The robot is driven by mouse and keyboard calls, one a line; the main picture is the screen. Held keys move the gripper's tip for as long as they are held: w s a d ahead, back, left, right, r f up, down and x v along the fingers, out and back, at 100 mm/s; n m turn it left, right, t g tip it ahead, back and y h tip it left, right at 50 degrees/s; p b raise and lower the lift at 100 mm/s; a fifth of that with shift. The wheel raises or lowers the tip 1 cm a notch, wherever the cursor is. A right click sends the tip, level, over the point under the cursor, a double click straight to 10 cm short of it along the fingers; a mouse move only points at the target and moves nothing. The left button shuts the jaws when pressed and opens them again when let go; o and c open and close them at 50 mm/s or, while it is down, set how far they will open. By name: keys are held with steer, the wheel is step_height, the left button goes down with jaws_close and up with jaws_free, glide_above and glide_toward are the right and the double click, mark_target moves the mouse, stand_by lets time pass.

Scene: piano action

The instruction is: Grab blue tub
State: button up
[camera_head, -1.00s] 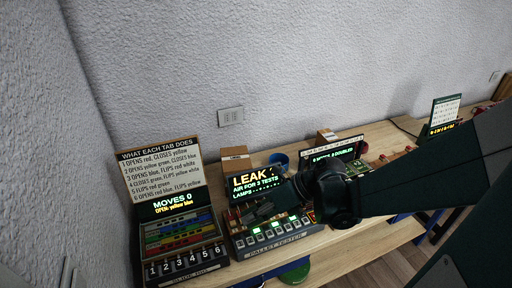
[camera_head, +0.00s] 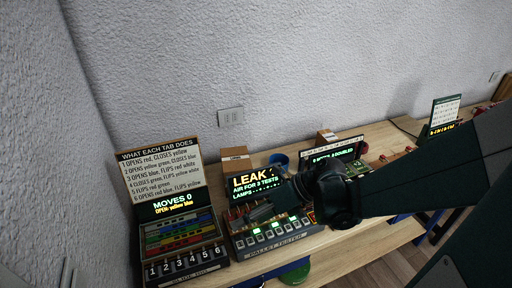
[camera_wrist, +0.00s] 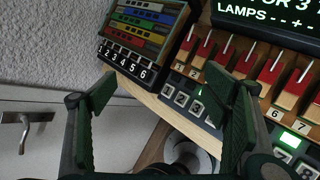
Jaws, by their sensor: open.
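A small round blue tub (camera_head: 279,158) stands at the back of the bench, near the wall, behind the pallet tester. Its lower part is hidden by what stands before it. It does not show in the wrist view. My gripper (camera_head: 262,211) is over the pallet tester, in front and to the left of the tub and apart from it. In the wrist view my gripper (camera_wrist: 150,92) has its two fingers wide apart with nothing between them.
The pallet tester (camera_head: 275,234) with its lit "LEAK" screen (camera_head: 254,183) lies under my gripper. A numbered slide rig (camera_head: 183,246) stands left. A cardboard box (camera_head: 236,160) stands left of the tub, another (camera_head: 326,137) right. The wall (camera_head: 300,60) is close behind.

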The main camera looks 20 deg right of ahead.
step_height(320, 180, up, 11)
steer(key=w+d+n+g+h+p, duration=0.2)
steer(key=w+d+n+h+p, duration=0.35)
steer(key=w+d, duration=1)
steer(key=w+d+n+g+h+p, duration=0.25)
steer(key=w+d+n, duration=0.75)
steer(key=w, duration=0.9)
step_height(320, 180, down, 15)
steer(key=d+m, duration=0.2)
steer(key=shift+s+d+t, duration=0.2)
steer(key=shift+s+t, duration=0.05)
steer(key=shift+t, duration=0.1)
steer(key=shift+f, duration=0.1)
steer(key=shift+f, duration=1.3)
